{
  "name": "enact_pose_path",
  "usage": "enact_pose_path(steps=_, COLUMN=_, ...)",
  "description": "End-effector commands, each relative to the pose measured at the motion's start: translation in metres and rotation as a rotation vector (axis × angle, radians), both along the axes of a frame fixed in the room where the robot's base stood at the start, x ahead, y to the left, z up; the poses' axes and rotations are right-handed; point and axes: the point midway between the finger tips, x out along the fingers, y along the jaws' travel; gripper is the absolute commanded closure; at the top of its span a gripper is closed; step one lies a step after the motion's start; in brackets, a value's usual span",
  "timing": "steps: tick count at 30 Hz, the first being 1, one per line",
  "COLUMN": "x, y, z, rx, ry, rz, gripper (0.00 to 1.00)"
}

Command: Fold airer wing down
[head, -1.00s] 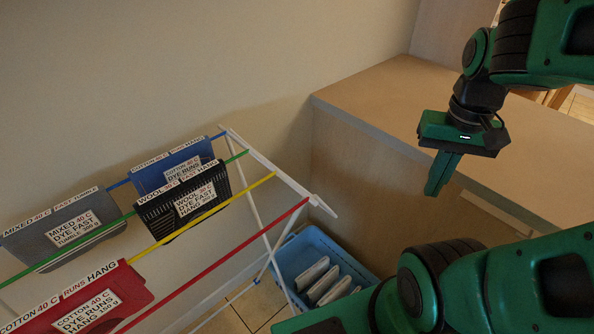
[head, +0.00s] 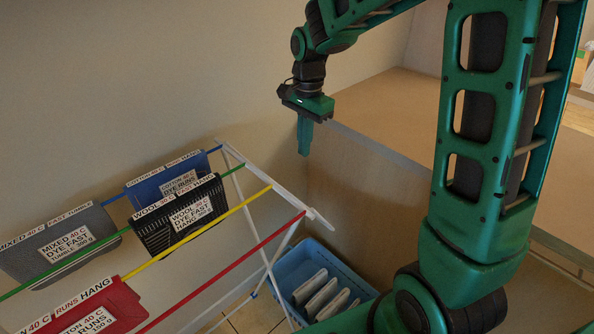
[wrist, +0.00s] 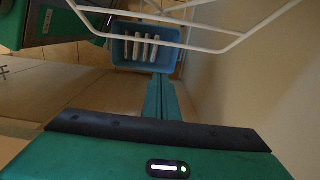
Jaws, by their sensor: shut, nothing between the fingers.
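The airer (head: 277,189) stands at the lower left in the head view, with a white end bar and blue, green, yellow and red rails running left from it. Labelled cloths hang on the rails. White bars of the airer (wrist: 215,48) cross the top of the wrist view. I cannot tell which part is the wing. My gripper (head: 304,153) is shut and empty, pointing down, above and to the right of the airer's end bar and apart from it. The fingers (wrist: 160,98) also show in the wrist view.
A blue crate (head: 352,275) with several white items stands on the floor right of the airer; it also shows in the wrist view (wrist: 119,50). A wooden counter (head: 385,115) is at the right. A bare wall (head: 200,70) is behind the airer.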

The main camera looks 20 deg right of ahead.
Motion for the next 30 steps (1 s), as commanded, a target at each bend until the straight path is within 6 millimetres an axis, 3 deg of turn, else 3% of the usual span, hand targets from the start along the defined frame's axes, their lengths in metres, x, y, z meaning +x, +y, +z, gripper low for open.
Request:
enact_pose_path(steps=18, x=-0.005, y=0.006, z=-0.101, rx=0.000, ry=0.003, rz=0.001, gripper=1.00)
enact_pose_path(steps=30, x=-0.013, y=0.029, z=-0.122, rx=-0.001, ry=0.000, rz=-0.003, gripper=1.00)
